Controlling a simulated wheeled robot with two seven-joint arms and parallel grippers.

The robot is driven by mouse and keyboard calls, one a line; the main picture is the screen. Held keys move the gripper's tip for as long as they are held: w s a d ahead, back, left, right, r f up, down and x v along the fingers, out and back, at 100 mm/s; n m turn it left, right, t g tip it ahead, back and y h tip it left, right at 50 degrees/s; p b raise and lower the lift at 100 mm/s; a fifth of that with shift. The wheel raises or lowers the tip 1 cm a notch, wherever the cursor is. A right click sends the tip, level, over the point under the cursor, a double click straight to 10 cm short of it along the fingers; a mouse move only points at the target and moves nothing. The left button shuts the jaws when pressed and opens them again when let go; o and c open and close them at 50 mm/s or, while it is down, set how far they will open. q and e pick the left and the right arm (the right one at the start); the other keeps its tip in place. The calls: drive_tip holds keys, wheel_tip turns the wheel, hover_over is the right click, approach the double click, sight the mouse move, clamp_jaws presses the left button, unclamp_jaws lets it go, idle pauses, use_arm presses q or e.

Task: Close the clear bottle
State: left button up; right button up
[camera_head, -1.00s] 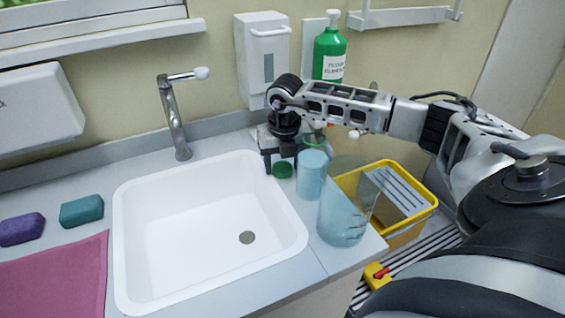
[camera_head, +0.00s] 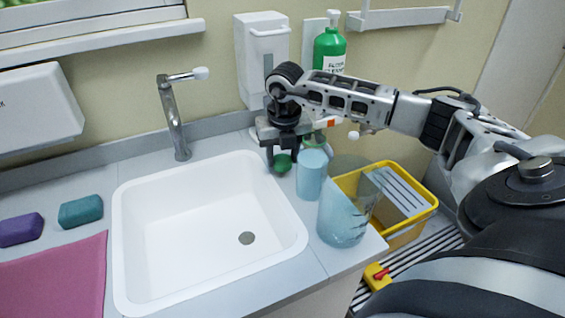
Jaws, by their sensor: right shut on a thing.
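My right gripper (camera_head: 281,160) is over the counter behind the sink's right back corner. It is shut on a small round green cap (camera_head: 282,164), with a finger on each side. Just right of it, a greenish, see-through thing (camera_head: 315,141) shows behind the light blue cup. It may be the clear bottle, but the wrist and arm hide most of it, so I cannot tell its shape. The cap is apart from it. My left gripper is out of view.
A light blue cup (camera_head: 311,176) and a large clear tumbler (camera_head: 342,218) stand close on the right. Behind are a green bottle (camera_head: 329,50) and a white dispenser (camera_head: 262,60). The sink (camera_head: 150,240) is empty. A yellow bin (camera_head: 426,212) is beyond the counter edge.

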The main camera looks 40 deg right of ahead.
sight(280, 162)
wheel_tip(280, 162, up, 8)
drive_tip(key=shift+f+b, duration=0.1)
drive_tip(key=shift+b, duration=0.25)
drive_tip(key=shift+a, duration=0.1)
drive_tip(key=shift+a+f+n, duration=0.15)
drive_tip(key=shift+a+n, duration=0.2)
drive_tip(key=shift+n, duration=0.35)
drive_tip(key=s+a+f+m+g, duration=0.1)
drive_tip(key=s+a+m, duration=0.3)
drive_tip(key=a+m, duration=0.6)
drive_tip(key=s+a+f+m+g, duration=0.1)
drive_tip(key=s+a+f+m, duration=0.2)
drive_tip(key=a+m, duration=0.7)
drive_tip(key=s+m, duration=0.1)
drive_tip(key=m, duration=1)
drive_tip(key=shift+m+g+y, duration=0.3)
